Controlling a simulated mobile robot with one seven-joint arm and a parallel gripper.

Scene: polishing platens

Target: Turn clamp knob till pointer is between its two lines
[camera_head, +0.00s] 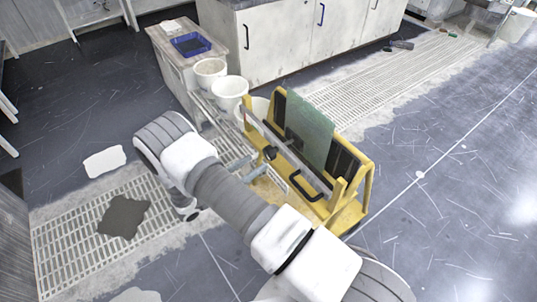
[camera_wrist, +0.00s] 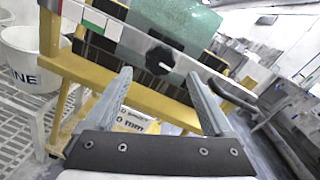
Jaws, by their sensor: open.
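The black clamp knob (camera_wrist: 159,60) sits on a grey metal bar (camera_wrist: 128,40) across the yellow stand; it also shows in the head view (camera_head: 270,153). My gripper (camera_wrist: 158,78) is open and empty. Its two fingers point toward the knob, one to each side in the picture, with the knob a little beyond the tips. A white, green and red marked strip (camera_wrist: 95,18) lies on the bar to the left of the knob. I cannot make out the pointer or its two lines. Behind the bar stands a green plate (camera_head: 310,130), also in the wrist view (camera_wrist: 175,22).
The yellow stand (camera_head: 350,215) has a black handle (camera_head: 306,187) on its front. White buckets (camera_head: 229,92) stand behind it, by a cabinet (camera_head: 290,40). A dark patch (camera_head: 124,217) lies on the floor grating to the left. The floor at right is clear.

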